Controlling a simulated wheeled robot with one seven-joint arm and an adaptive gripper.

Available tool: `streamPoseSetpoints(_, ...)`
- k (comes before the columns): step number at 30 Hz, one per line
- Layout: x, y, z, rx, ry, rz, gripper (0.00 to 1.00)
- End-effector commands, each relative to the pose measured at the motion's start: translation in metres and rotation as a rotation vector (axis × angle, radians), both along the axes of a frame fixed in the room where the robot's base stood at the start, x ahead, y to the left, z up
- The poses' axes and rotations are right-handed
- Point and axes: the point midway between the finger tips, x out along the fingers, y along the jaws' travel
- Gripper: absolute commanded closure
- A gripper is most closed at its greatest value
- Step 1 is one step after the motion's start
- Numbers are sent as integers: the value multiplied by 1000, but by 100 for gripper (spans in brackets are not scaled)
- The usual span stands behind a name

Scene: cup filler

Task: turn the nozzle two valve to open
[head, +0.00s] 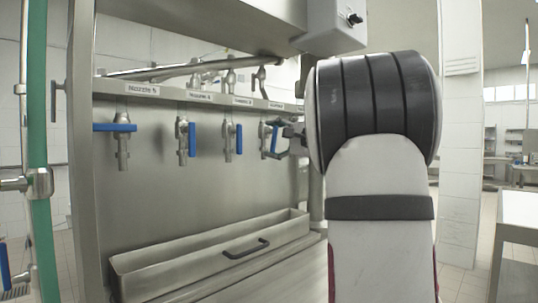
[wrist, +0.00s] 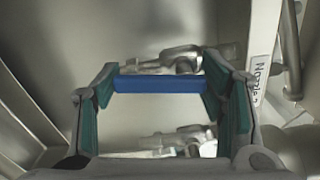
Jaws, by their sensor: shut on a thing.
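A row of metal valves with blue handles hangs on the steel panel in the head view. The leftmost valve's handle (head: 114,127) lies sideways. The two middle valves' handles, one (head: 192,139) left of the other (head: 239,139), hang straight down. The rightmost valve's handle (head: 274,139) hangs slightly tilted. My gripper (head: 285,141) is at this rightmost valve, partly hidden behind my arm. In the wrist view, my gripper (wrist: 164,76) is shut on a blue handle (wrist: 158,84), which spans between both fingers.
A green post (head: 38,150) stands at the far left. A grey box (head: 333,26) with a black knob is above my gripper. A white-topped table (head: 517,215) stands at the right.

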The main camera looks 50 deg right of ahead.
Motion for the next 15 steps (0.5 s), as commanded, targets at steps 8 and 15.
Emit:
streamPoseSetpoints(8, 1, -3, -5, -150, 11, 3, 64)
streamPoseSetpoints(15, 1, -4, -4, -214, 16, 4, 64)
